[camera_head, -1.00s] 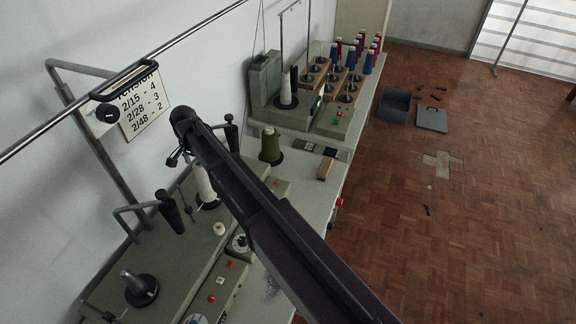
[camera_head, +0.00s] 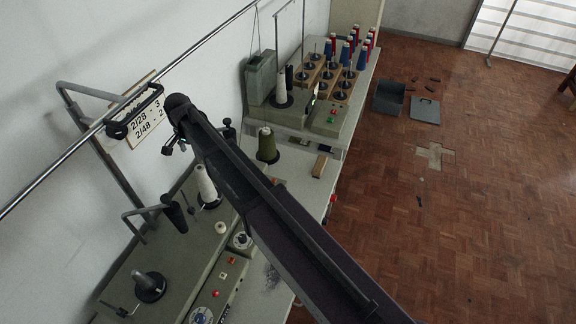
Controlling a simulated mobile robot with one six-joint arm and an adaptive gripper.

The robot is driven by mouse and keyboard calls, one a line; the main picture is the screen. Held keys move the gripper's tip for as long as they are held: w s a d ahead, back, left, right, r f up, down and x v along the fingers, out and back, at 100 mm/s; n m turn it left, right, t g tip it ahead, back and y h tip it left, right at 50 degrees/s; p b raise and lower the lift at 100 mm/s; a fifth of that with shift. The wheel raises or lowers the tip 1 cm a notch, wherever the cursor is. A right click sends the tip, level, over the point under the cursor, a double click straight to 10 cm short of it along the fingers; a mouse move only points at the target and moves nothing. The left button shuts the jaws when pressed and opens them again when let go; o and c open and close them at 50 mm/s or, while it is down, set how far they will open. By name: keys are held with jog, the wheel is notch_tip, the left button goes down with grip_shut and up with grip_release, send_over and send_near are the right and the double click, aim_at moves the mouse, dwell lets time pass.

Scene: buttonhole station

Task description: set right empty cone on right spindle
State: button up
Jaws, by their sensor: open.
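My arm crosses the view from lower right to upper left. My gripper (camera_head: 175,147) shows small and dark below its far end, open, with nothing visible in it; its fingers are partly hidden. A black empty cone (camera_head: 174,213) sits tilted on a bracket from the wall side. Another dark cone (camera_head: 229,131) shows just beyond the arm. A grey spindle (camera_head: 146,280) stands on a black disc at lower left, with no dark cone on it. A white cone (camera_head: 206,184) stands upright on a second black disc, close to the arm. I cannot tell which cone and spindle are the right ones.
An olive thread cone (camera_head: 267,145) stands on the bench beyond the arm. A machine (camera_head: 335,117) with red and blue spools is farther back. A metal rail (camera_head: 62,168) and a number sign (camera_head: 146,122) are along the wall.

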jog(key=shift+r+p, duration=3.95)
jog(key=shift+r, duration=0.35)
jog(key=s+d+f+m+b, duration=0.1)
jog(key=d+f+b, duration=0.4)
jog(key=d, duration=0.5)
jog(key=s+d+f+m+b, duration=0.1)
jog(key=d+f+b, duration=0.5)
jog(key=d, duration=0.4)
jog(key=s+d+f+m+b, duration=0.1)
jog(key=d+f+m+b, duration=0.1)
jog(key=d+f+b, duration=0.4)
jog(key=shift+s+d, duration=0.35)
jog(key=shift+d, duration=1.85)
jog(key=s+d+f+n+b, duration=0.2)
jog(key=s+d+n, duration=0.7)
jog(key=s+d, duration=0.1)
jog(key=shift+s+d+f+b, duration=0.3)
jog(key=shift+s+f+b, duration=0.05)
jog(key=shift+s, duration=0.3)
